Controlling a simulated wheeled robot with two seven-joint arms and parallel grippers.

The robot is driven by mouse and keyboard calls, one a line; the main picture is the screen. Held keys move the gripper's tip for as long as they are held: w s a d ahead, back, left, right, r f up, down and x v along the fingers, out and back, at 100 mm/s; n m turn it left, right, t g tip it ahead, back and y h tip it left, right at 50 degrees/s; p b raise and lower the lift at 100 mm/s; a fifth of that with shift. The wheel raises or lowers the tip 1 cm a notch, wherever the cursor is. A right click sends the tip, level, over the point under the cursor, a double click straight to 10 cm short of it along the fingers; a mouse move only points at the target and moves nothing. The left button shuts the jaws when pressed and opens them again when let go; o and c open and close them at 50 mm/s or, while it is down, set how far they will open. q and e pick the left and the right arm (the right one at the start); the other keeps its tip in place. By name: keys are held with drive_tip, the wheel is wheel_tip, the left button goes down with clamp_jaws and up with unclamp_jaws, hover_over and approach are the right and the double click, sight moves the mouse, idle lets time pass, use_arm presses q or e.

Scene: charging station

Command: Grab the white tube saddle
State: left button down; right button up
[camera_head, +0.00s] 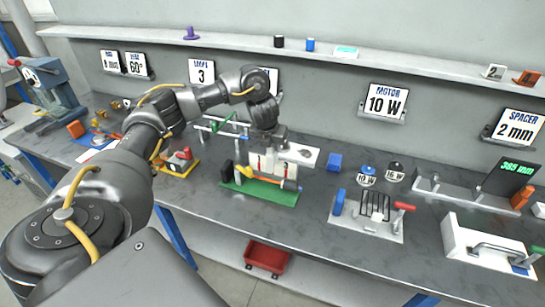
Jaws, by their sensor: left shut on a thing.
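My left arm comes in from the left and reaches over the bench. My left gripper (267,143) points down above a fixture on a green base (262,190). It is shut on a white piece, seemingly the white tube saddle (264,163), which stands at the fixture. The gripper and other parts partly hide the white piece, so its full shape and whether it touches the base cannot be told. An orange-red bar and a black post are on the same fixture. My right gripper is not in view.
A blue block (334,161) and two labelled round weights (367,175) stand to the right. Further right are a grey plate with a red-handled clamp (368,225) and a white block with a handle (490,250). A yellow-based fixture (179,163) is on the left.

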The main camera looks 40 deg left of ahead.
use_arm(q)
drive_tip(key=shift+r+p, duration=0.45)
drive_tip(key=shift+r, duration=2.2)
